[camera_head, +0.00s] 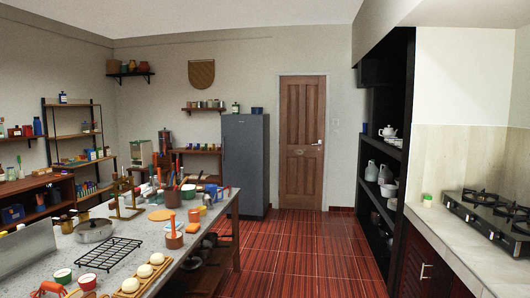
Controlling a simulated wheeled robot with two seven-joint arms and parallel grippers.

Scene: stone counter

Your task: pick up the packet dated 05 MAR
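I cannot make out any packet dated 05 MAR; no printed date is legible anywhere in the head view. The stone counter (152,245) on the left carries many small items, too small to tell a packet among them. Neither of my grippers is in view.
A lidded pot (94,231), a black wire rack (108,254) and a wooden board with round pale items (144,271) stand on the left counter. A gas hob (490,212) sits on the right counter. The red tiled floor (300,255) between them is clear up to the wooden door (301,145).

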